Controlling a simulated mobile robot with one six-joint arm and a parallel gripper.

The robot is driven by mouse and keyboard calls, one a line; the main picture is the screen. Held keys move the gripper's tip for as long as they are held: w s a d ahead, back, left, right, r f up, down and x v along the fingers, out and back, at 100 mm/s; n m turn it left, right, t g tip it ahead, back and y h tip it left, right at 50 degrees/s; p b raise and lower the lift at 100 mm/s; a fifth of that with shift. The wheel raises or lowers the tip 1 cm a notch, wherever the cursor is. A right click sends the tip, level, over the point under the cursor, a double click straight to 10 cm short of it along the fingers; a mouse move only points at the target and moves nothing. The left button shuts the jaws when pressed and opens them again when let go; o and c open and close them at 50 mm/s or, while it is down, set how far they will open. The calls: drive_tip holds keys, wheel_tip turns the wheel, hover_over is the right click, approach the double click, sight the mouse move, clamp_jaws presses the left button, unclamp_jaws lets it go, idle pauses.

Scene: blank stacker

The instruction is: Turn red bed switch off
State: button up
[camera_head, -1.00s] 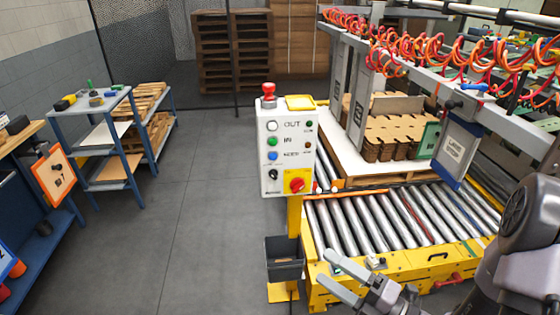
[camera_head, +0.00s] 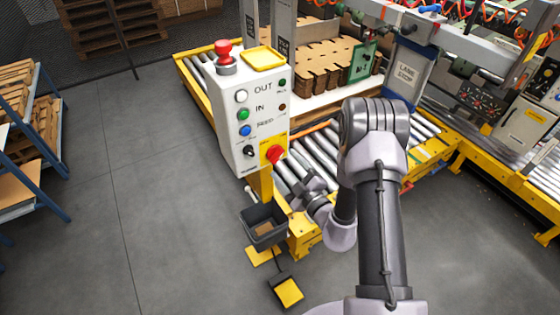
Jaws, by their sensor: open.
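The red rotary switch (camera_head: 275,154) sits on a yellow plate at the lower right of the white control box (camera_head: 226,118). Part of its knob shows; its exact setting is too small to read. My gripper (camera_head: 284,174) is open, just below and to the right of the red switch, in front of the roller bed. Its fingers are small and partly lost against the rollers, and I cannot tell whether one touches the knob.
A red mushroom button (camera_head: 223,50) stands on top of the box. White, green and blue buttons and a black selector (camera_head: 250,151) share its face. A grey bin (camera_head: 263,226) hangs below on the yellow post. The roller conveyor (camera_head: 420,130) lies behind my arm.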

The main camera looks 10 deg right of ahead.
sight(279, 158)
drive_tip(key=shift+x, duration=1.85)
drive_tip(key=c, duration=1.4)
